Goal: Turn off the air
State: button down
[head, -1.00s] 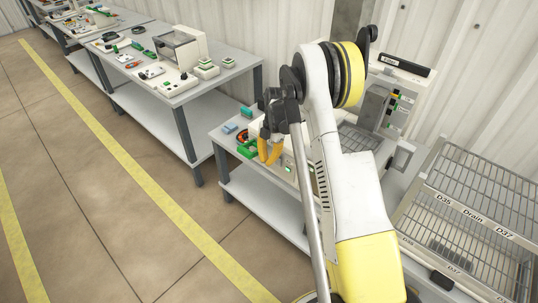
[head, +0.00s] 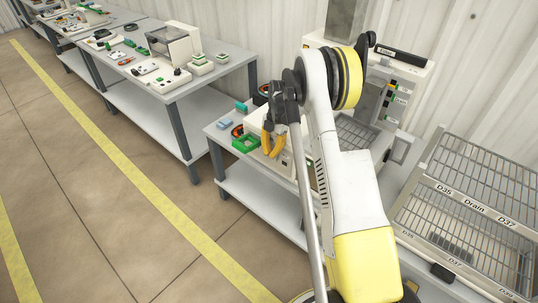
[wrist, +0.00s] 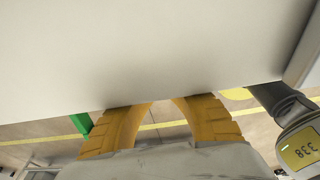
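My gripper (head: 272,142), with two yellow fingers, is at a white box (head: 255,127) on the low bench in the head view. In the wrist view a large pale panel (wrist: 140,50) fills the upper part, very close, and the yellow fingers (wrist: 162,105) lean toward each other at its lower edge. A narrow gap shows between them, but their tips are hidden by the panel. I see nothing held. I cannot pick out an air switch or valve; my arm covers part of the box front in the head view.
A green frame (head: 246,143) lies left of the box on the low bench (head: 262,190). A longer bench (head: 205,85) with devices stands behind left. Wire trays (head: 470,200) and a tall machine (head: 405,85) stand right. The floor (head: 110,170) left is clear.

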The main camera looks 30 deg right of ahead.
jog(key=shift+r, duration=0.1)
jog(key=shift+r+p, duration=0.35)
jog(key=shift+r, duration=0.3)
jog(key=shift+a, duration=0.1)
